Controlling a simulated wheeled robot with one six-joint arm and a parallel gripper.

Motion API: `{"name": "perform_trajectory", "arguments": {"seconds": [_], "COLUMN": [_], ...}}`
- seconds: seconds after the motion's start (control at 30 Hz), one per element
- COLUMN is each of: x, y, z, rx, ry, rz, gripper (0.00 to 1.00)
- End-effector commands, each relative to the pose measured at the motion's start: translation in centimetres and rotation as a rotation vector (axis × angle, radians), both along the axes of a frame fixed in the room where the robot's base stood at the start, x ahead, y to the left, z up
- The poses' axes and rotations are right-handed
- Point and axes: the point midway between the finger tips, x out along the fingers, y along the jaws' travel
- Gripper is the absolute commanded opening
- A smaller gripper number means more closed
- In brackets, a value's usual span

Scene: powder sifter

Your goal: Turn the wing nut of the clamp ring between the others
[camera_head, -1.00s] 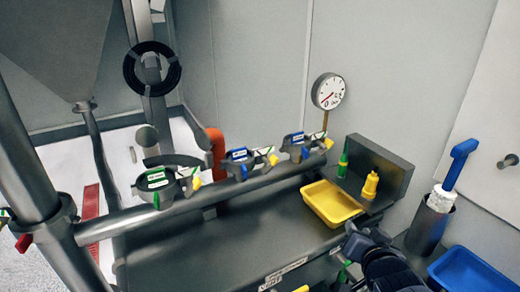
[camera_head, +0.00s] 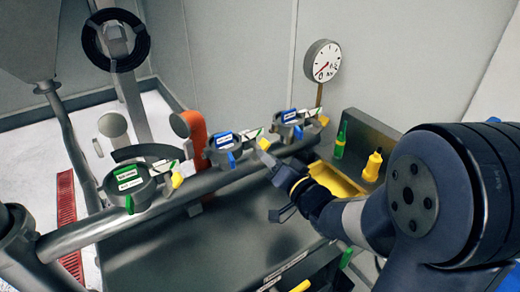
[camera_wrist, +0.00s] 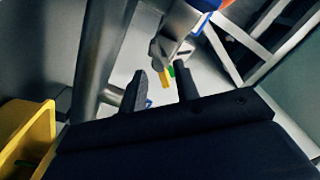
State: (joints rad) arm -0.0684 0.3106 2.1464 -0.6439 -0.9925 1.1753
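Three grey clamp rings sit in a row along the pipe in the head view. The middle clamp ring (camera_head: 222,153) has a blue label and a yellow-tipped wing nut (camera_head: 263,144). The left clamp ring (camera_head: 128,186) has a green label; the right clamp ring (camera_head: 287,131) has a blue one. My gripper (camera_head: 273,189) is open and empty, in front of the middle ring, to its lower right. In the wrist view, my gripper (camera_wrist: 160,88) has its dark fingers apart, with a yellow tip (camera_wrist: 165,79) seen between them; I cannot tell if they touch it.
A yellow tray (camera_head: 335,181) lies behind my arm, partly hidden. A round gauge (camera_head: 322,61) rises behind the rings. The grey pipe (camera_head: 85,236) runs below the rings.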

Motion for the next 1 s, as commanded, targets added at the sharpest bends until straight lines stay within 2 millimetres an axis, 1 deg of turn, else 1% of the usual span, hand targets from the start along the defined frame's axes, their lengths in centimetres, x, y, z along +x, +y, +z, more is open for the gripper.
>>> {"name": "perform_trajectory", "arguments": {"seconds": [0.03, 0.1, 0.23, 0.4, 0.63, 1.0], "x": [0.8, 1.7, 2.9, 3.5, 3.6, 3.6], "y": [0.7, 1.3, 2.0, 2.4, 2.4, 2.4], "z": [0.0, 0.0, 0.0, 0.0, 0.0, 0.0], "rx": [0.000, 0.000, 0.000, 0.000, -0.001, -0.001], "ry": [0.001, 0.001, 0.001, 0.000, -0.001, -0.001], "rz": [0.004, 0.002, 0.001, 0.000, -0.001, -0.001], "gripper": [0.30, 0.30, 0.30, 0.30, 0.30, 0.00]}}
